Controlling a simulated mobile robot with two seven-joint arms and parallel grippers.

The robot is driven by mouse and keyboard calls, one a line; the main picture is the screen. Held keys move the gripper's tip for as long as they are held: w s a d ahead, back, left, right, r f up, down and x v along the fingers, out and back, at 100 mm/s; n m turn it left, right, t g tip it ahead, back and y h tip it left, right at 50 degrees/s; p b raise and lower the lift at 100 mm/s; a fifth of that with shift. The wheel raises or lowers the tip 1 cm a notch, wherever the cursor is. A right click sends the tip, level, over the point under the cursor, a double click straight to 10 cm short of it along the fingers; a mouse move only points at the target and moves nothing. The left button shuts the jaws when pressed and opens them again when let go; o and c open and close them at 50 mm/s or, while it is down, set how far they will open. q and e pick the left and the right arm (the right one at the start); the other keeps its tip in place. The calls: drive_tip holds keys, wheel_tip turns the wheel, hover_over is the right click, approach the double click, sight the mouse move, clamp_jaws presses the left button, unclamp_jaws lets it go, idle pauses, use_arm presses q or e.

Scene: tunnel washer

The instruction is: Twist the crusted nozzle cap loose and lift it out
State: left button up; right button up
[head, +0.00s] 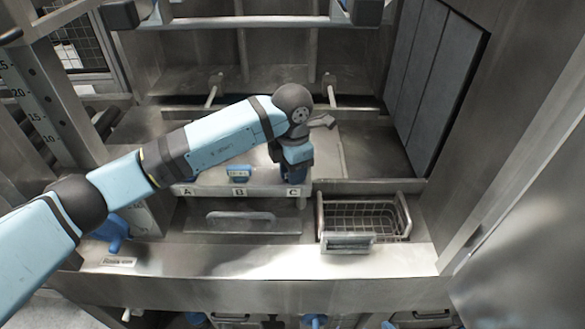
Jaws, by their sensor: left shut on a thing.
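My left arm reaches in from the left, and its gripper (293,174) points down at the position marked C on a pale ledge (213,189). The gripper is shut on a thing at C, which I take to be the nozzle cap. The wrist and fingers hide most of it, so its crust and whether it is seated or raised cannot be told. A small blue cap-like part (238,173) with a pale label sits at position B. Position A is largely behind my forearm. My right gripper is not in view.
A wire basket (393,213) stands in the trough right of C, with a plate at its front. A clear lid with a handle (240,217) lies below the ledge. A blue handle (116,229) is at left. Tall grey panels (425,80) bound the right.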

use_arm(q)
drive_tip(key=shift+s+d+f+n, duration=0.1)
drive_tip(key=shift+s+f+n, duration=0.1)
drive_tip(key=shift+f+n, duration=0.3)
drive_tip(key=shift+r, duration=0.1)
drive_tip(key=n, duration=0.3)
drive_tip(key=shift+n, duration=0.4)
drive_tip(key=shift+n+p, duration=0.35)
drive_tip(key=shift+n, duration=1.75)
